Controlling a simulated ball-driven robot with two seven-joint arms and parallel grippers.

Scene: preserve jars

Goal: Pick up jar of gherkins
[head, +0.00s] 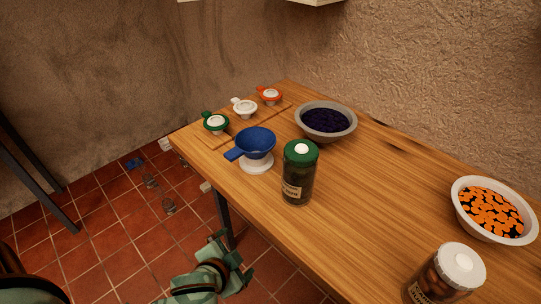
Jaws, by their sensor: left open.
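A dark glass jar with a green lid (298,178) stands upright on the wooden table near its front edge. It has a white knob on the lid and a small pale label that is too small to read; it looks like the jar of gherkins. My left gripper (236,258) is open and empty, low in front of the table's front edge. It is to the lower left of the green-lidded jar and apart from it. My right gripper does not show.
A blue funnel (256,141) stands close left of the jar. A bowl of dark fruit (326,120) is behind it. A white-lidded jar (448,275) and a bowl of orange slices (492,212) stand at right. Small lids (245,108) sit on a board at far left.

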